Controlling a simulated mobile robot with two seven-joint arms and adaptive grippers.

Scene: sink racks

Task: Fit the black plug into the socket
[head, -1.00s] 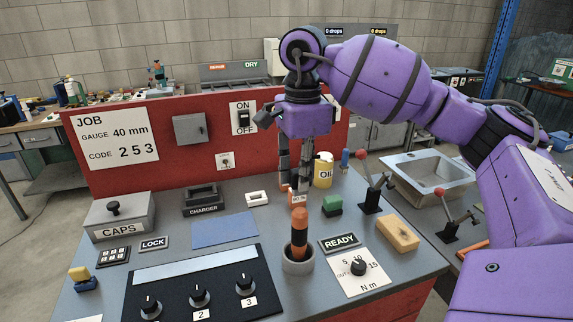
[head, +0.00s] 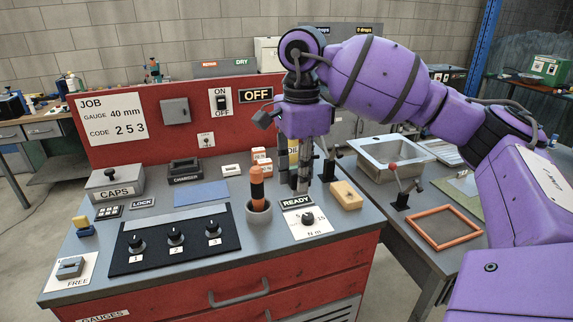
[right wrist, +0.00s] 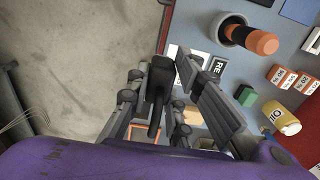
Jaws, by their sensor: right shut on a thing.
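My right gripper (head: 302,186) is above the bench's right part, by the READY sign, with its fingers pointing down. In the right wrist view its jaws (right wrist: 172,95) are shut on a dark piece with a thin stem, which looks like the black plug (right wrist: 160,78). In the head view the plug cannot be told apart from the dark fingers. A small white plate with a dark centre (head: 206,140) is on the red back panel below the ON/OFF switch. It may be the socket, but it is too small to tell. My left gripper is not in view.
An orange and black handle (head: 257,184) stands upright in a grey cup left of my fingers. The tan block (head: 346,195), oil can (right wrist: 281,118) and stacked boxes (head: 261,160) are close by. A charger (head: 185,170) and blue mat (head: 202,194) lie farther left.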

